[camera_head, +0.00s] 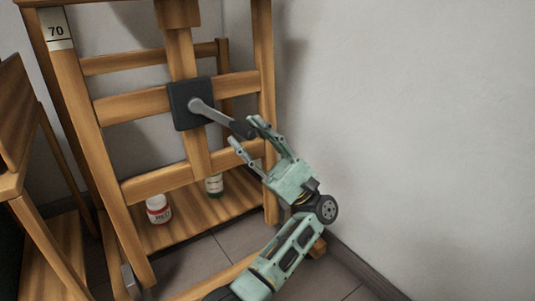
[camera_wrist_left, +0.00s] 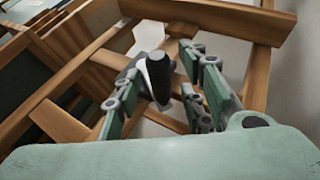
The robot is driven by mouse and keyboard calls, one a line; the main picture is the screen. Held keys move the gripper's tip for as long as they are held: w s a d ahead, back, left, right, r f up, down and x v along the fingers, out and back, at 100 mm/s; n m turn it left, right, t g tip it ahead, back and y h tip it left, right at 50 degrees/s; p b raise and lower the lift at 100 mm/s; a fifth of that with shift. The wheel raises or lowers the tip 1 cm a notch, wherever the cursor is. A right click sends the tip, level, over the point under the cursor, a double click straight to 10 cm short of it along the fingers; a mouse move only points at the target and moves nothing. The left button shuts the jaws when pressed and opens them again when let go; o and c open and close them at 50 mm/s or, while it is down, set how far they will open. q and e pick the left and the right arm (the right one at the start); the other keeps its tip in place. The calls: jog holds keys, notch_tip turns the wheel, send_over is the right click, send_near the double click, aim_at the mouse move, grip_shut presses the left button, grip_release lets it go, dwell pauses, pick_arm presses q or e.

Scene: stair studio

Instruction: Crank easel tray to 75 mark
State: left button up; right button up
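The wooden easel (camera_head: 146,104) stands against the wall with a dark square crank box (camera_head: 190,104) on its centre post. A grey crank arm (camera_head: 212,115) slopes down right from the box to a dark handle (camera_head: 242,130). My left gripper (camera_head: 243,129) is open, with its fingers on either side of the handle. In the left wrist view the dark handle (camera_wrist_left: 168,82) stands between the parted fingers (camera_wrist_left: 160,66), with a gap on its left side; contact is unclear. A white label reading 70 (camera_head: 56,31) is on the left post. I cannot clearly identify the tray. My right gripper is out of view.
A white and red jar (camera_head: 158,209) and a dark green bottle (camera_head: 214,185) stand on the easel's lower shelf (camera_head: 184,222). Another wooden frame (camera_head: 20,120) is close on the left. Bare wall (camera_head: 420,110) lies right of the easel.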

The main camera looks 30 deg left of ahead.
pick_arm(q)
jog(key=v, duration=1)
jog(key=shift+d+f, duration=0.15)
jog(key=shift+f, duration=0.05)
